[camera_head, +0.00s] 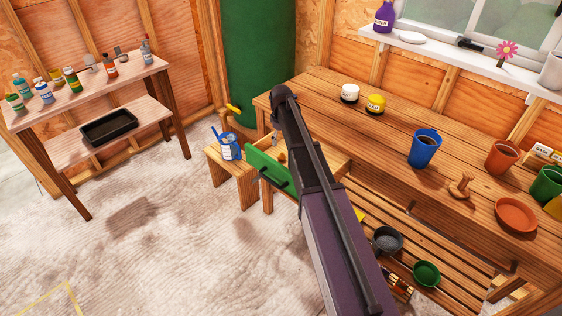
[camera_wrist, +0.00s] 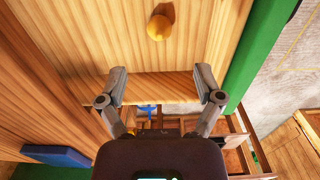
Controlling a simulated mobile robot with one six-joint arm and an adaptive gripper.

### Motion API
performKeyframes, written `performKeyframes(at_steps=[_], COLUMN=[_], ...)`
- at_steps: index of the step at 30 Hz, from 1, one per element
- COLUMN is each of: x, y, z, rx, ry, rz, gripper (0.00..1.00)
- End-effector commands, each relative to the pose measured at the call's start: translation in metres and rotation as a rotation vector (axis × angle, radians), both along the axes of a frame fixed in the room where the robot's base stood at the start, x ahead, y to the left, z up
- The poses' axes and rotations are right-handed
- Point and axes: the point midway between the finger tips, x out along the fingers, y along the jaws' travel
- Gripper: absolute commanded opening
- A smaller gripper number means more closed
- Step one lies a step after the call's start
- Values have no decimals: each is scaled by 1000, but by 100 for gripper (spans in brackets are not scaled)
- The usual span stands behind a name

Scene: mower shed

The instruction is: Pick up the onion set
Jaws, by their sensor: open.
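The onion set (camera_wrist: 158,27) is a small golden-brown bulb. It lies on the wooden bottom of the open drawer (camera_wrist: 185,30), at the top of the wrist view. In the head view the onion set (camera_head: 282,157) is a small orange-brown spot inside the drawer, behind its green front (camera_head: 268,172). My gripper (camera_wrist: 160,82) is open and empty, its two fingers spread wide. In the wrist view the onion set appears beyond the fingertips, roughly midway between them, and touches neither. In the head view my arm hides part of the drawer.
The drawer is pulled out from the wooden workbench (camera_head: 396,128). A stool (camera_head: 233,180) with a blue-and-white can (camera_head: 229,147) stands left of it. A blue cup (camera_head: 424,148) and terracotta pots stand on the bench. A lower slatted shelf holds a dark pot (camera_head: 388,240). Floor at left is clear.

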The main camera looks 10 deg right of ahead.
Motion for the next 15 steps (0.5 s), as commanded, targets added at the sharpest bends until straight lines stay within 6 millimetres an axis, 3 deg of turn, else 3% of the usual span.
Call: performKeyframes(at_steps=[6,15], x=[0,0], y=[0,1], z=[-21,-33], rx=[0,0], ry=[0,0], rz=[0,1], gripper=[85,85])
